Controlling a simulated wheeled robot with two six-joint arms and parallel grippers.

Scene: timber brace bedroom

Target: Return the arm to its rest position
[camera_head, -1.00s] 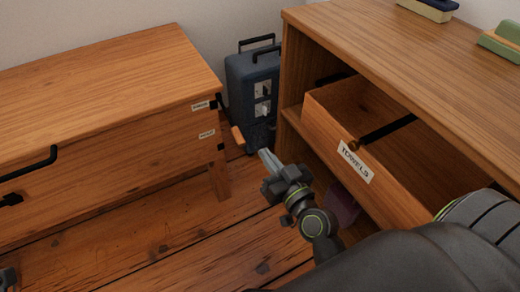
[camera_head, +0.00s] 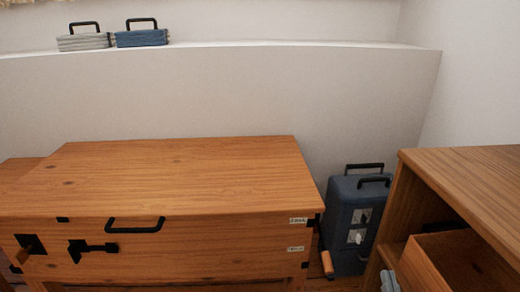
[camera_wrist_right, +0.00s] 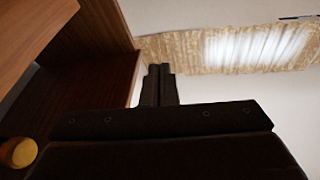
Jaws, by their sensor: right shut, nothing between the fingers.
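My left gripper is not in view.
A wooden chest (camera_head: 180,170) with a black handle (camera_head: 135,225) fills the left. A blue case (camera_head: 352,210) stands between it and the right cabinet (camera_head: 470,175), whose drawer (camera_head: 425,265) is open. Folded cloths (camera_head: 142,38) lie on the ledge.

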